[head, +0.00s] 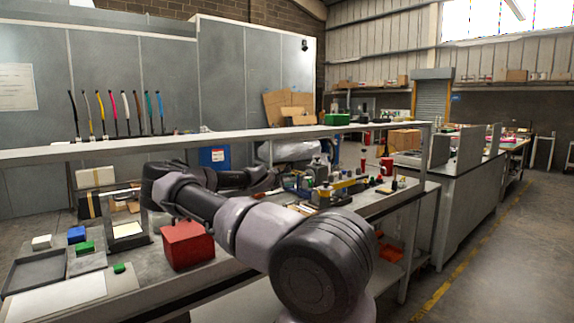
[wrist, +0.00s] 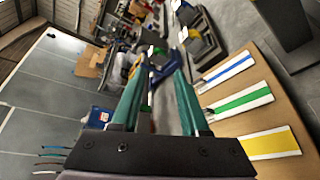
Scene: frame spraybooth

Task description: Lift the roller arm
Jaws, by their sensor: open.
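My gripper (wrist: 164,68) has two teal fingers standing apart in the wrist view, with no object clearly held between them. A blue bent piece (wrist: 161,75) shows between and just beyond the fingertips; I cannot tell whether it touches them. I cannot pick out the roller arm with certainty in either view. A dark grey device (wrist: 206,42) with a yellow part lies beyond the fingertips, up and right. In the head view my own arm crosses the bench and the fingertips cannot be made out.
A tan board with blue, green and yellow striped cards (wrist: 270,145) lies right of the fingers. On the bench (head: 205,273) stand a red box (head: 187,245), small blocks and trays at left, and cluttered tools at right. A long shelf (head: 220,140) runs above the bench.

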